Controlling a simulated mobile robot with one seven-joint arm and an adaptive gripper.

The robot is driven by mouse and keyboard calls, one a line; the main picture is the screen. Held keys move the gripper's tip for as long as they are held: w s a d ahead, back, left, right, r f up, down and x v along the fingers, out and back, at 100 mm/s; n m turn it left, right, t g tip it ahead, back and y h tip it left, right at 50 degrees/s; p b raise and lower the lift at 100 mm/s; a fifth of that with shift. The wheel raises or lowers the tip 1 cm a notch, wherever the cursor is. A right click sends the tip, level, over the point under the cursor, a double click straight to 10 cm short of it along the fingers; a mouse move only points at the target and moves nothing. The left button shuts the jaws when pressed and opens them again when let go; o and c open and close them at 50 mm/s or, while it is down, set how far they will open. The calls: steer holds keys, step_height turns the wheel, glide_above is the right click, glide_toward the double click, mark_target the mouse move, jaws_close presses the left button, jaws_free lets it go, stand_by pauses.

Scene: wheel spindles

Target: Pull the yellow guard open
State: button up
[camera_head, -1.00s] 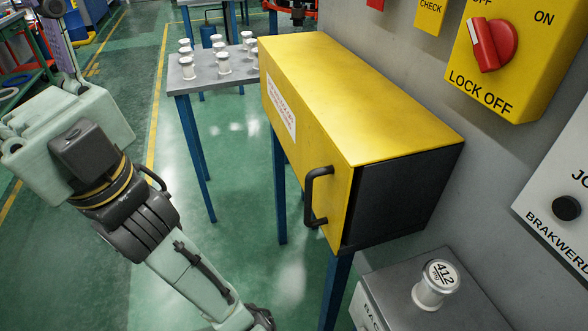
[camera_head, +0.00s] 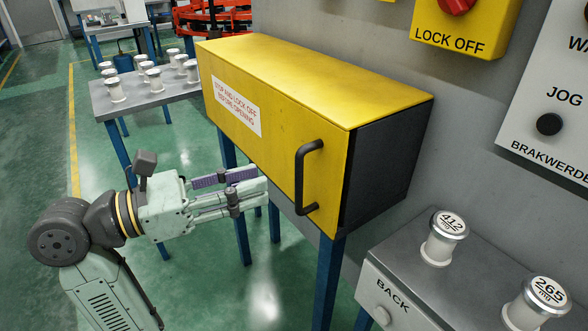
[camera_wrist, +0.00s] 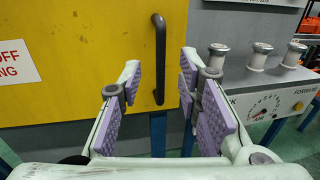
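The yellow guard (camera_head: 275,135) is a long box with a flat front face and a dark right end; it looks shut. A black bar handle (camera_head: 306,178) stands upright near the right end of its front. My gripper (camera_head: 262,188) is left of the handle and in front of the guard, pointing toward it, with no contact visible. In the wrist view the handle (camera_wrist: 159,58) shows beyond and between the two purple-padded fingertips (camera_wrist: 158,85). The fingers are apart and nothing is between them.
A grey bench (camera_head: 385,260) marked BACK holds white spindles (camera_head: 438,240) below right of the guard. A yellow LOCK OFF switch box (camera_head: 455,38) and a JOG panel (camera_head: 555,95) are on the wall. A table (camera_head: 140,102) with several spindles stands behind left.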

steer(key=p, duration=0.2)
glide_above(299, 207)
steer(key=shift+w, duration=0.35)
steer(key=shift+c, duration=0.2)
jaws_close()
stand_by(0.5)
